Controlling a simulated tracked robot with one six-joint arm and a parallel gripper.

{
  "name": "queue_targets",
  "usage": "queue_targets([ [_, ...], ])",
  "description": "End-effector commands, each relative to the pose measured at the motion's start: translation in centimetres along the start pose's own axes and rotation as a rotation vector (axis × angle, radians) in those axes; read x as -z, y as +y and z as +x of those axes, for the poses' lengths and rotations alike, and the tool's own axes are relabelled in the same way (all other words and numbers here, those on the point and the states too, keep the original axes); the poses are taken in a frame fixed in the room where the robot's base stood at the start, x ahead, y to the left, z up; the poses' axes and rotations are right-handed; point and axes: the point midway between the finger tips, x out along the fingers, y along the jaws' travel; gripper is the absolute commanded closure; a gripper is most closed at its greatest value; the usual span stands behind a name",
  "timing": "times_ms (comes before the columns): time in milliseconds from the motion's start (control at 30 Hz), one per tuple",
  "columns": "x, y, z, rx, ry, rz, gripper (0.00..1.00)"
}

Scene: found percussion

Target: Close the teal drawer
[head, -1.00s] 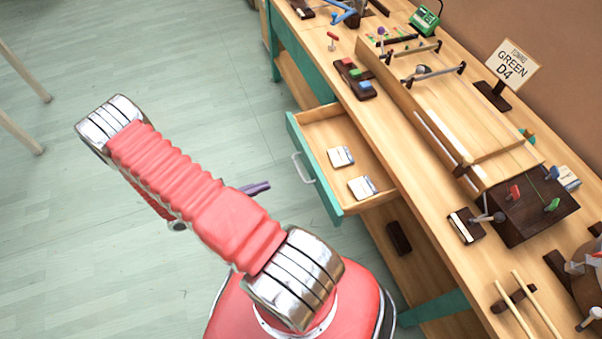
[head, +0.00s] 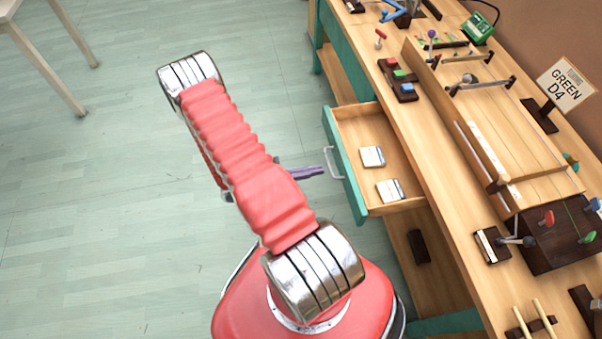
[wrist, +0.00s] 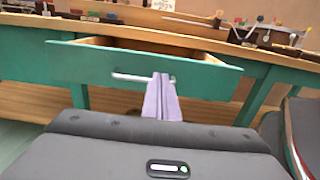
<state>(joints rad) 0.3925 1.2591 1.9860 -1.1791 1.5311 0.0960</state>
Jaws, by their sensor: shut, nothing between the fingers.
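The teal drawer (head: 343,165) is pulled out from the wooden workbench, and two small white-labelled packets (head: 373,156) (head: 390,190) lie inside it. It also shows in the wrist view (wrist: 210,80), with its teal front facing me and a pale bar handle (wrist: 130,77). My gripper (head: 322,172) has purple fingers, shut and empty, pointing at the drawer front close to the handle. In the wrist view the fingertips (wrist: 161,76) overlap the right part of the handle. I cannot tell whether they touch it.
A dark block (head: 419,246) lies on the lower shelf. The floor to the left is clear, apart from a wooden stool (head: 45,50).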

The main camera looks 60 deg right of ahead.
Motion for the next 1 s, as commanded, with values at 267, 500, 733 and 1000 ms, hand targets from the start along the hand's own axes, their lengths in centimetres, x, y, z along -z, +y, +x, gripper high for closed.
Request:
queue_targets([
  [267,0.0,-0.1,3.5,0.002,0.000,-0.001,1.00],
  [500,0.0,0.0,5.5,0.000,0.000,-0.001,1.00],
  [733,0.0,0.0,5.9,-0.001,0.000,-0.001,1.00],
  [1000,0.0,-0.1,5.8,-0.001,0.000,-0.001,1.00],
])
